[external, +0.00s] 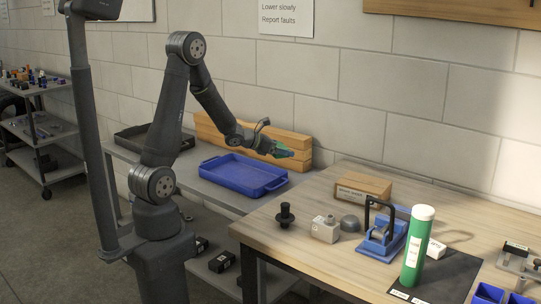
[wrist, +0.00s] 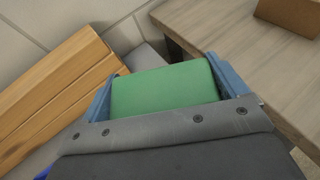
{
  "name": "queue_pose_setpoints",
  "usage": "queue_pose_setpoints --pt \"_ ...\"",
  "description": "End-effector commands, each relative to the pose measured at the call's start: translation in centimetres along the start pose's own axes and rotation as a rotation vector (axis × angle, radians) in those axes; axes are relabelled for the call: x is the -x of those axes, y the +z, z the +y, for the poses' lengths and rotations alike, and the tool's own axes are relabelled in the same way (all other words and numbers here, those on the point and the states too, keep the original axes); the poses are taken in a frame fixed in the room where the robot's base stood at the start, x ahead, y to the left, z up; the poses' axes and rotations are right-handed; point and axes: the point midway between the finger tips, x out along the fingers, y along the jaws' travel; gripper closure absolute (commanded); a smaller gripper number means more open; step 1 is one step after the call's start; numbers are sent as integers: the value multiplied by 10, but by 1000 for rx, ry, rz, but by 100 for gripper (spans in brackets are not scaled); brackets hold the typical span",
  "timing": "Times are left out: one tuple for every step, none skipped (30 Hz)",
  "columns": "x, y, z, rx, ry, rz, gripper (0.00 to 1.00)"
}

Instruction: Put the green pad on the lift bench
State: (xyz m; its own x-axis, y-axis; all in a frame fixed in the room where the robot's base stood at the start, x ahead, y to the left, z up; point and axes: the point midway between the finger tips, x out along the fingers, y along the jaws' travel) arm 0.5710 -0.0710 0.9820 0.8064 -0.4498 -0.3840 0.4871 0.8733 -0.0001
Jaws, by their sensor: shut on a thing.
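My gripper (external: 281,151) is shut on the green pad (wrist: 165,90), which sits between its two blue fingers in the wrist view. In the external view the pad is small and partly hidden by the fingers. My gripper holds it in the air in front of the stacked wooden beams, above and right of the blue tray. The wooden-topped bench (external: 290,248) stands to the right, and a lower grey bench (external: 232,201) stands to the left. No label shows which one is the lift bench.
Wooden beams (external: 298,140) and a blue tray (external: 243,174) are on the grey bench. The wooden top holds a black knob-shaped part (external: 285,215), a labelled box (external: 362,188), a blue device with a black handle (external: 380,240) and a green cylinder (external: 417,250). Its front-left area is bare.

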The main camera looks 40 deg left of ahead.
Motion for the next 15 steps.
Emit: queue_pose_setpoints --pt "4 -6 20 24 53 2 32" --pt "6 -9 30 35 80 1 32" --pt "9 -12 40 47 110 1 32" --pt "11 -14 47 55 129 1 32" --pt "12 -16 53 62 146 0 32" --pt "14 -18 59 69 163 0 32" --pt "15 -19 63 74 174 0 32" --pt "16 -20 65 76 182 0 32" --pt "17 -21 68 79 189 -1 32" --pt "17 -21 69 80 193 -1 32" --pt "17 -21 70 81 195 -1 32" --pt "17 -22 70 82 196 -1 32" --pt "17 -21 70 82 196 -1 32" --pt "17 -21 70 81 196 -1 32" --pt "17 -21 69 81 195 -1 32"
